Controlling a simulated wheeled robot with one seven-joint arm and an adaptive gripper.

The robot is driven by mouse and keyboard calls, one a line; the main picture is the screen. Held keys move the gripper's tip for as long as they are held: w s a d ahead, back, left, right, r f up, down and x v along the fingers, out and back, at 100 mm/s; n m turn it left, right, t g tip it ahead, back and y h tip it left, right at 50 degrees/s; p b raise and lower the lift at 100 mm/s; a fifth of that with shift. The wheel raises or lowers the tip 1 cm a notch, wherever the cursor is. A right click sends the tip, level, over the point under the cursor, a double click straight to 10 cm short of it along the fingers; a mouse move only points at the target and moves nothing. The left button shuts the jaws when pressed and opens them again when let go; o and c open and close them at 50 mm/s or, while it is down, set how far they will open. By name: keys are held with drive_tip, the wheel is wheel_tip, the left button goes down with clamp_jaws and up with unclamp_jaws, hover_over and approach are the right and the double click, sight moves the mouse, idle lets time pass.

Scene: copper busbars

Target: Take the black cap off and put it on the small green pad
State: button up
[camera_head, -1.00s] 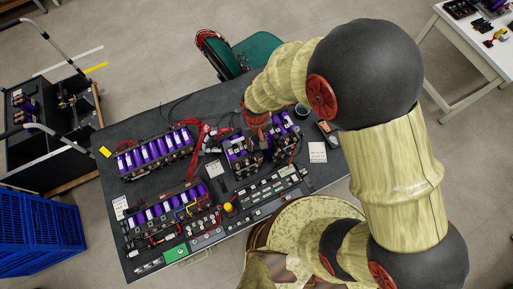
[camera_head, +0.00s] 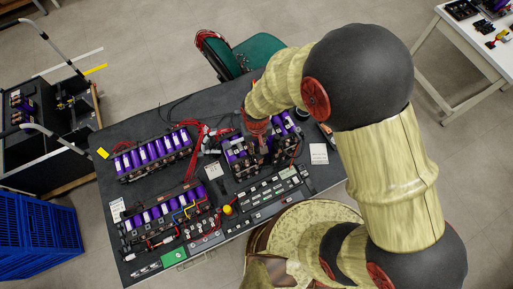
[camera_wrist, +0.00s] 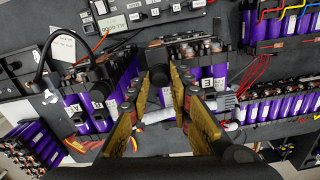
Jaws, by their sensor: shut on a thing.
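The black cap (camera_wrist: 158,76) appears as a dark round piece between my fingertips in the wrist view, above the battery modules. My gripper (camera_wrist: 160,84) is shut on it. Whether the cap still touches the module under it cannot be told. In the head view my gripper (camera_head: 261,138) is over the purple-celled module (camera_head: 240,157) right of the table's middle, and the cap is too small to make out there. The small green pad (camera_head: 174,256) lies bare at the table's front left edge, well away from my gripper.
More purple battery modules (camera_head: 153,152) stand on the dark table (camera_head: 130,135) at left. A strip of small parts (camera_head: 268,189) and a yellow knob (camera_head: 228,210) lie between my gripper and the pad. A black cable (camera_wrist: 44,55) loops beside the modules. A green chair (camera_head: 258,50) stands behind.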

sight(257, 148)
drive_tip(key=shift+r+p, duration=1.7)
drive_tip(key=shift+r, duration=0.9)
drive_tip(key=shift+c, duration=0.3)
drive_tip(key=shift+f, duration=0.15)
